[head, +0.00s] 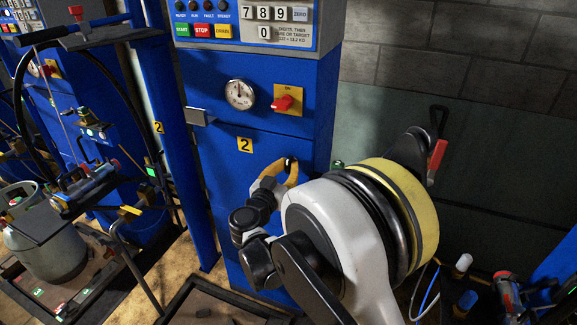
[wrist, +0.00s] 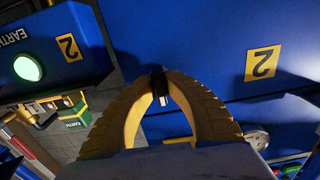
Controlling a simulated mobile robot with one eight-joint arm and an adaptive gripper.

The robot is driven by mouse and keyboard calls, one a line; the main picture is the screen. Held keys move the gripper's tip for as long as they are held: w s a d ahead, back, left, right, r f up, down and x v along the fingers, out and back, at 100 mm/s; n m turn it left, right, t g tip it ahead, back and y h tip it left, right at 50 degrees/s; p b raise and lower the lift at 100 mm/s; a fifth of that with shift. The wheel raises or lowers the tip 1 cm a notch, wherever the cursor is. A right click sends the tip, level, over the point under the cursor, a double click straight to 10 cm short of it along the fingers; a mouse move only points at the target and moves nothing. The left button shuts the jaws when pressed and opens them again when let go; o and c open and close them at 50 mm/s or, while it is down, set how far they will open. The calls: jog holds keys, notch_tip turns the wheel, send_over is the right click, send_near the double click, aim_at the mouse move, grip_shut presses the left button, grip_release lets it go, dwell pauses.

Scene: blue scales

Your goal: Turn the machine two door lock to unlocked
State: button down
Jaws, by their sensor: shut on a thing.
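Machine two is a blue cabinet (head: 235,175) with a yellow "2" label (head: 245,145) on its door. The door lock is a small black piece (head: 291,163) on the blue front, right of that label. It also shows in the wrist view as a dark piece with a bright metal part (wrist: 162,98). My gripper (head: 290,173) has its yellow fingers at the lock. In the wrist view the ribbed fingertips (wrist: 160,80) are shut on the dark piece from both sides. My fingers hide much of the lock, so I cannot tell its turn position.
Above the lock are a red rotary switch (head: 283,103) on a yellow plate and a round gauge (head: 239,94). A grey latch (head: 201,116) sits at the door's left edge. A grey gas cylinder (head: 48,240) stands at the left. In the wrist view a green lamp (wrist: 28,68) is close by.

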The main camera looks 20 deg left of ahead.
jog(key=c, duration=1.5)
grip_release()
jog(key=shift+o, duration=0.2)
jog(key=s, duration=1.2)
jog(key=shift+a, duration=0.45)
jog(key=shift+w+d, duration=0.1)
